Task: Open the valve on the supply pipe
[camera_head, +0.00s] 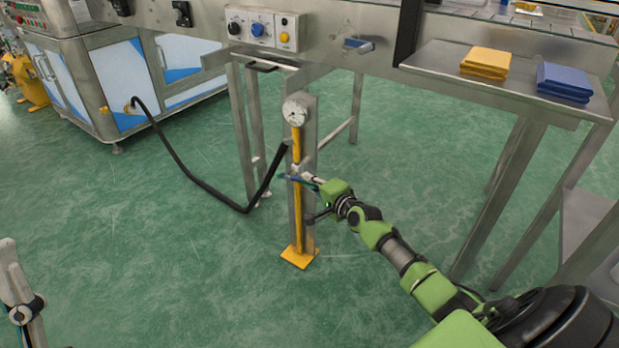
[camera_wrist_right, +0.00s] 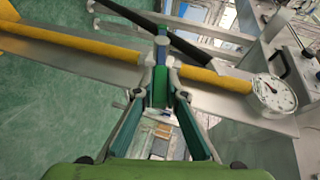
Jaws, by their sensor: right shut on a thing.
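The yellow supply pipe (camera_head: 297,218) stands upright against a grey post, with a round gauge (camera_head: 296,112) at its top. It also crosses the right wrist view (camera_wrist_right: 70,40), with the gauge (camera_wrist_right: 273,93) at right. A grey valve body (camera_wrist_right: 161,40) sits on the pipe. My right gripper (camera_head: 305,180) is at the valve. In the right wrist view its fingers (camera_wrist_right: 162,85) are shut on the green valve handle (camera_wrist_right: 160,87), which they partly hide. The handle appears across the pipe there. A grey jointed part at the lower left edge looks like my left gripper (camera_head: 20,295); its fingertips are unclear.
A black hose (camera_head: 190,172) runs from the pipe to a cabinet (camera_head: 70,80) at left. A control panel (camera_head: 262,27) is above. Yellow cloths (camera_head: 486,62) and blue cloths (camera_head: 563,80) lie on a steel shelf (camera_head: 440,62) at right. The green floor (camera_head: 150,250) is clear at left.

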